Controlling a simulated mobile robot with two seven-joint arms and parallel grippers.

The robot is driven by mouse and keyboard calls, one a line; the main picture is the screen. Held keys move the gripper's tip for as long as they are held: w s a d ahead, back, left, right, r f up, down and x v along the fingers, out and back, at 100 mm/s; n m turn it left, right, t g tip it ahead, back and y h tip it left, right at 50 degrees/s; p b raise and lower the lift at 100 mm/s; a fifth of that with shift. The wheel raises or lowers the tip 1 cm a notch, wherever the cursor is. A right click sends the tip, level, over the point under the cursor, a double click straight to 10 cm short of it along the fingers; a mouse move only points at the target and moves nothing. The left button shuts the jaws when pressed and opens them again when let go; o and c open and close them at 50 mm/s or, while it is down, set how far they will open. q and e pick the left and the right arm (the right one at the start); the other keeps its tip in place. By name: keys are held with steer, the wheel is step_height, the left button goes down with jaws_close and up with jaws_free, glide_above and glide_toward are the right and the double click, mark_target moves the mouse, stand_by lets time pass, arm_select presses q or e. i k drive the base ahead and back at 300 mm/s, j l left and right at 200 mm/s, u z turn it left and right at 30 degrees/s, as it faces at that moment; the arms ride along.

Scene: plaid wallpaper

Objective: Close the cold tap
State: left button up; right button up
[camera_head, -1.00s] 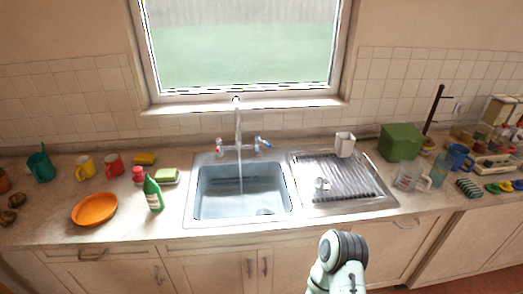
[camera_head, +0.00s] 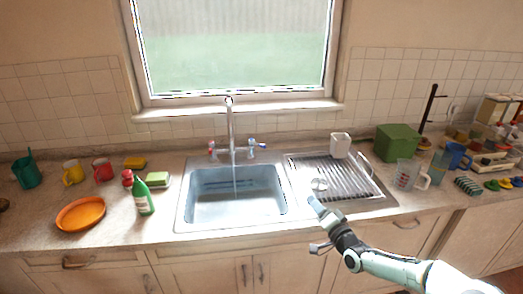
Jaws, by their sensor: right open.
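The mixer tap (camera_head: 231,135) stands behind the sink (camera_head: 181,205), under the window. Its cold tap (camera_head: 257,146), with a blue-marked handle, is on the right side. The hot tap (camera_head: 212,150), marked red, is on the left side. A thin stream of water (camera_head: 236,182) runs from the spout into the basin. My right gripper (camera_head: 315,225) is open and empty, in front of the drainer, near the counter's front edge. It is right of and nearer than the cold tap, well apart from it. My left gripper is not in view.
A green bottle (camera_head: 143,197) and orange plate (camera_head: 81,214) are left of the sink. A green box (camera_head: 397,142) and glass jug (camera_head: 407,174) are to the right.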

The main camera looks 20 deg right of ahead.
mark_target(251, 142)
steer(key=i, duration=1)
